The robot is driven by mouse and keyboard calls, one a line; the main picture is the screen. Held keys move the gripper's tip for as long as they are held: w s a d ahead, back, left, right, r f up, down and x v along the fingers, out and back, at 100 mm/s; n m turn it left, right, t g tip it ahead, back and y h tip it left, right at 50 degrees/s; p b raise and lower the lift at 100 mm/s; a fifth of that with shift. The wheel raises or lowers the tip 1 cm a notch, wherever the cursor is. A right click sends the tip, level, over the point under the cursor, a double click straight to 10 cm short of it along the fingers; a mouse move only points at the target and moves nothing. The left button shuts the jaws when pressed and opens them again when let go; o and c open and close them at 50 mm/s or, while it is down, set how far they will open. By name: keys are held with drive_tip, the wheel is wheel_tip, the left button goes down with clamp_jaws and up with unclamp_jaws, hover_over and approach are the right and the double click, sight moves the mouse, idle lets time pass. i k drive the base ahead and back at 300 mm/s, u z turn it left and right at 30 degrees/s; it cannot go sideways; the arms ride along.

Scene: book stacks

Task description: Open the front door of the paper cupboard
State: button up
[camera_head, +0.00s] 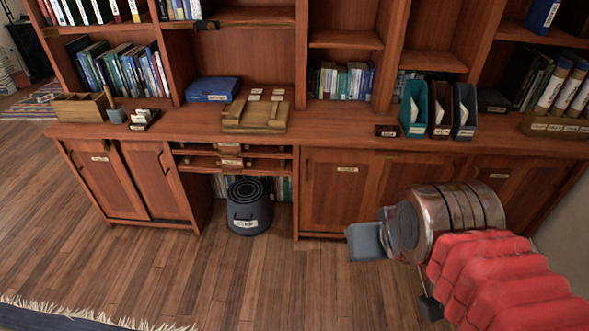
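A long wooden wall unit has low cupboards with labelled doors; the labels are too small to read, so I cannot tell which is the paper cupboard. A left pair of doors (108,183) is shut. Right of the open bay, another door (334,205) with a pale label is shut. The doors further right (500,178) look shut and are partly hidden behind my arm. My gripper (366,241) is at lower right, in front of the right-hand cupboards and apparently clear of them. Its grey end points left; I cannot make out its fingers.
A dark round bin (249,215) stands on the floor in the open bay. The counter (330,122) holds a wooden box (255,116), a blue box (212,90) and several file holders (413,108). A fringed rug (60,316) lies at lower left. The wooden floor before the cupboards is mostly clear.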

sight(337, 190)
drive_tip(key=u, duration=0.55)
drive_tip(key=i, duration=1.3)
drive_tip(key=u, duration=0.35)
